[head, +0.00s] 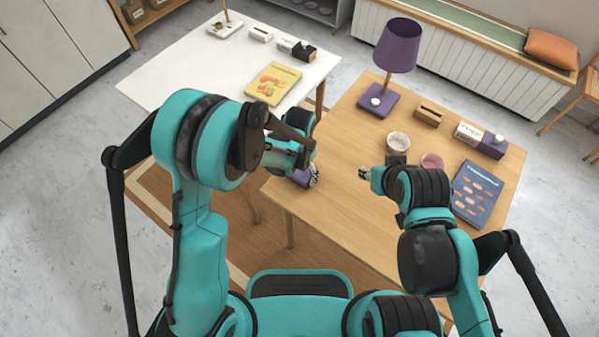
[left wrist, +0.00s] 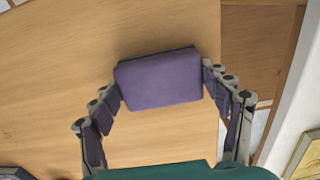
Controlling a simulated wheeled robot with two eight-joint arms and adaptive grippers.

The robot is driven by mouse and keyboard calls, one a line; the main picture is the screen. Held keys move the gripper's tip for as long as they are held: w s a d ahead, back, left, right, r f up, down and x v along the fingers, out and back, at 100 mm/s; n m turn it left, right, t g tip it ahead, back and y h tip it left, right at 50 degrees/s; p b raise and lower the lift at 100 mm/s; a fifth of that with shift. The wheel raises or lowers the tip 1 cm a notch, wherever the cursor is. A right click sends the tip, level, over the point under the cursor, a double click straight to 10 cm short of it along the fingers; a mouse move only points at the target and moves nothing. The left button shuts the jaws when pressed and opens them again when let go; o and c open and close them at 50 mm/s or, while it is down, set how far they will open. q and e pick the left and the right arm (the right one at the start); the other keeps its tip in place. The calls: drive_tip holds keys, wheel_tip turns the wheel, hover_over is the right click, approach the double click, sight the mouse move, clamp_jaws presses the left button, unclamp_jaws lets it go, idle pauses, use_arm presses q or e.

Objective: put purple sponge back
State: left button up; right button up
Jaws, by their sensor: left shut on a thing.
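The purple sponge (left wrist: 158,82) is a rounded block gripped between the two fingertips of my left gripper (left wrist: 163,88) in the left wrist view. In the head view my left gripper (head: 306,176) is at the left edge of the wooden table (head: 345,215), with the sponge (head: 300,180) partly hidden by it. I cannot tell whether the sponge touches the tabletop. My right gripper (head: 367,177) is over the middle of the wooden table, apart from the sponge; its fingers are too small to read.
The wooden table carries a purple lamp (head: 398,45), a small wooden holder (head: 429,116), a white-and-purple box (head: 480,139), a pale bowl (head: 398,142), a pink bowl (head: 432,161) and a blue book (head: 476,194). A white table (head: 195,72) with a yellow book (head: 273,83) stands to the left.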

sight(300, 172)
use_arm(q)
drive_tip(key=shift+f, duration=0.15)
drive_tip(key=o, duration=1.1)
drive_tip(key=shift+r, duration=0.4)
wheel_tip(300, 172, up, 12)
drive_tip(key=p, duration=0.4)
drive_tip(key=s+a+r+n+t, duration=0.3)
drive_tip(key=s+a+r, duration=0.3)
drive_tip(key=a, duration=0.3)
drive_tip(key=s+a+r+n+t, duration=0.4)
drive_tip(key=s+a+r, duration=0.2)
drive_tip(key=a+r, duration=0.1)
drive_tip(key=shift+a+r, duration=0.15)
drive_tip(key=shift+a, duration=0.75)
